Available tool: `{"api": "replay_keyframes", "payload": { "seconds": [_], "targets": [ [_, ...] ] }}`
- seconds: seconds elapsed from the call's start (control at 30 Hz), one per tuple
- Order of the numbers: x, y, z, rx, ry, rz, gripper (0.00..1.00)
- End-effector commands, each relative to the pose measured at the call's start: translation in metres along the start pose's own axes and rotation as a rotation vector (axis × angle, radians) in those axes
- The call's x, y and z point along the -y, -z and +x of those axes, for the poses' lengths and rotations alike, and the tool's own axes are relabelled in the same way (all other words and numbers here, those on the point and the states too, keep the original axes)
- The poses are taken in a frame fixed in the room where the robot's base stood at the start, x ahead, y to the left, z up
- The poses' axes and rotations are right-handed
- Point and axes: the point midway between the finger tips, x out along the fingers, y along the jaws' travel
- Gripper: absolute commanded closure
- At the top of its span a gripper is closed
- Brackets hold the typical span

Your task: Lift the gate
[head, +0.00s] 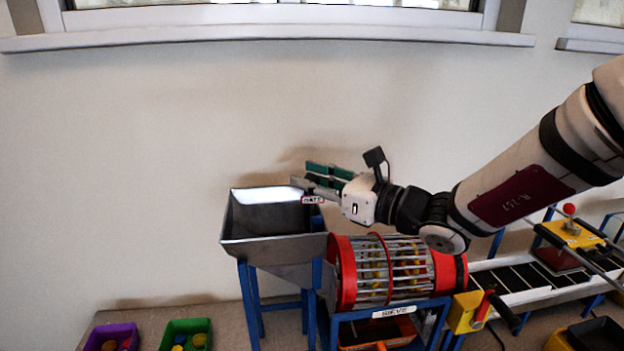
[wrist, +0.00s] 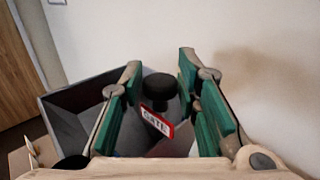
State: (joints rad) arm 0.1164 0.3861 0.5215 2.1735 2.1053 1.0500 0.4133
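The gate's small red-and-white label reading GATE (head: 313,199) shows at the right edge of the grey metal hopper (head: 275,246). In the wrist view the label (wrist: 157,122) sits just below a black round knob (wrist: 160,86). My gripper (head: 303,174) is above the hopper's right side. In the wrist view my gripper (wrist: 160,62) is open, with one green-padded finger on each side of the knob. Gaps show between knob and pads, and I cannot tell whether the knob lies fully between them in depth. The gate's plate is mostly hidden.
A red barrel sieve (head: 392,270) with metal bars stands right of the hopper, under my wrist. A conveyor (head: 520,282) runs further right. A purple bin (head: 112,337) and a green bin (head: 186,335) are low at left. The wall is behind; space above the hopper is clear.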

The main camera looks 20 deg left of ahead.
Motion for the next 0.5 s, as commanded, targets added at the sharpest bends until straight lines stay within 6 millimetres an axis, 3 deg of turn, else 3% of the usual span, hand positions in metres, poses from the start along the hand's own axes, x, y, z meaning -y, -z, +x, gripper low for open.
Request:
{"api": "replay_keyframes", "payload": {
  "seconds": [0.03, 0.1, 0.33, 0.5],
  "targets": [
    [0.0, 0.0, 0.0, 0.0, 0.0, 0.0, 0.89],
    [0.0, 0.0, 0.0, 0.0, 0.0, 0.0, 1.0],
    [0.0, -0.004, 0.0, 0.0, 0.0, 0.0, 1.0],
    [-0.002, -0.026, -0.001, 0.001, 0.002, -0.001, 1.0]
  ]
}}
